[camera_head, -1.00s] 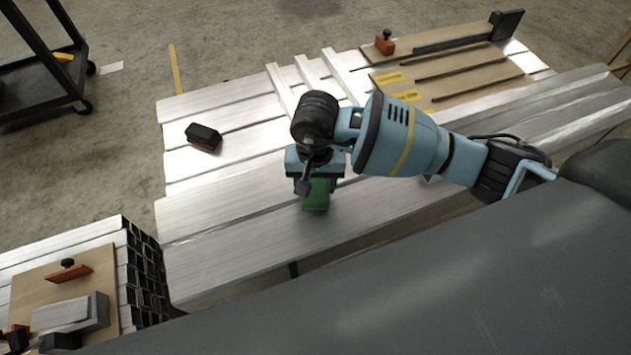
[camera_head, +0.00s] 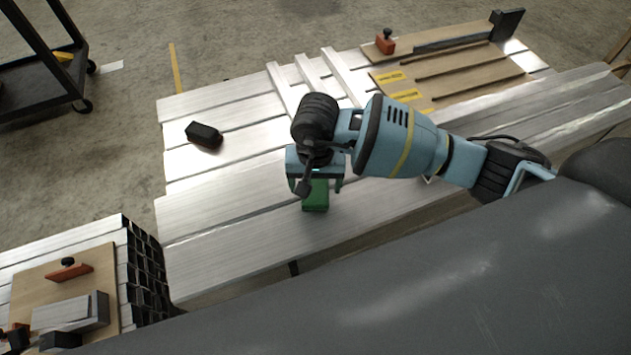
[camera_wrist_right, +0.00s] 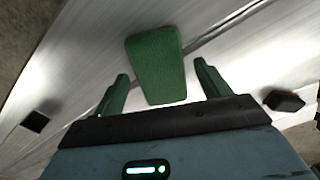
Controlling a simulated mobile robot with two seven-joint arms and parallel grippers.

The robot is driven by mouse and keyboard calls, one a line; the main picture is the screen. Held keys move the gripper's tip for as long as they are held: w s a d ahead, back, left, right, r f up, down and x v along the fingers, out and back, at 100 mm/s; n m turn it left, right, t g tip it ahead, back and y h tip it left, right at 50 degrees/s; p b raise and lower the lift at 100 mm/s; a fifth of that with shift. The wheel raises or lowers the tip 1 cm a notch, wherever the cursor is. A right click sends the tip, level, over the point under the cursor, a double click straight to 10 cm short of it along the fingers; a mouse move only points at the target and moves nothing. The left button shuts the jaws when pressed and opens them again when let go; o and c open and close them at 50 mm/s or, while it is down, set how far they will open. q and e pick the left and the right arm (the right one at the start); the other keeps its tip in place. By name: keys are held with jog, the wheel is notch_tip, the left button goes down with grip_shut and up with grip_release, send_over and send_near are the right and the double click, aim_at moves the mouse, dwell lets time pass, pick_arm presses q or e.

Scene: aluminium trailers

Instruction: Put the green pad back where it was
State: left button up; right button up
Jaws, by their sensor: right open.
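The green pad (camera_head: 315,196) rests on the aluminium planks (camera_head: 215,243) near their front edge, below my right gripper (camera_head: 314,188). The right wrist view shows the pad (camera_wrist_right: 157,65) between and slightly beyond the two green fingertips (camera_wrist_right: 162,80), with a gap on each side. The right gripper is open and holds nothing. In the head view the wrist hides the pad's far end. My left gripper is not in view.
A black block (camera_head: 204,136) lies on the planks to the left. Three light bars (camera_head: 307,75) and a wooden board with yellow labels (camera_head: 455,75) lie behind the arm. A black cart (camera_head: 40,95) stands at far left.

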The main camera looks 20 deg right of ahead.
aim_at(316, 187)
notch_tip(316, 187, up, 12)
dwell(0.5)
dwell(0.3)
